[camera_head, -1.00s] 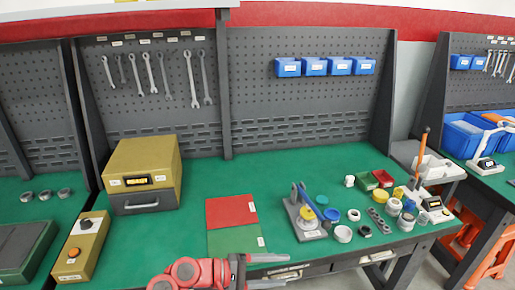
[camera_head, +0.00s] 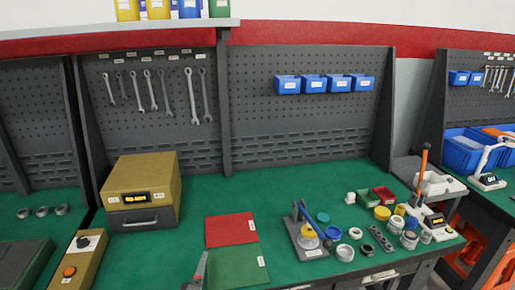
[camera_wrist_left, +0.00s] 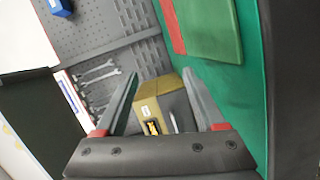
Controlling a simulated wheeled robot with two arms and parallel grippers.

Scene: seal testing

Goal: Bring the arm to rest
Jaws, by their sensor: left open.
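My left gripper (camera_wrist_left: 163,100) is open and empty in the left wrist view, its two dark fingers spread apart with the gold box (camera_wrist_left: 147,104) seen beyond them. In the head view only a finger of my left gripper (camera_head: 198,272) shows, at the bottom edge by the green mat (camera_head: 237,268). The rest of that arm is out of the frame. My right gripper is not in view.
The gold box (camera_head: 140,170) with a drawer stands at the left of the green bench. A red mat (camera_head: 230,229) lies behind the green mat. A small press (camera_head: 307,232) and several caps and rings are at the right. A grey pegboard (camera_head: 300,120) stands behind.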

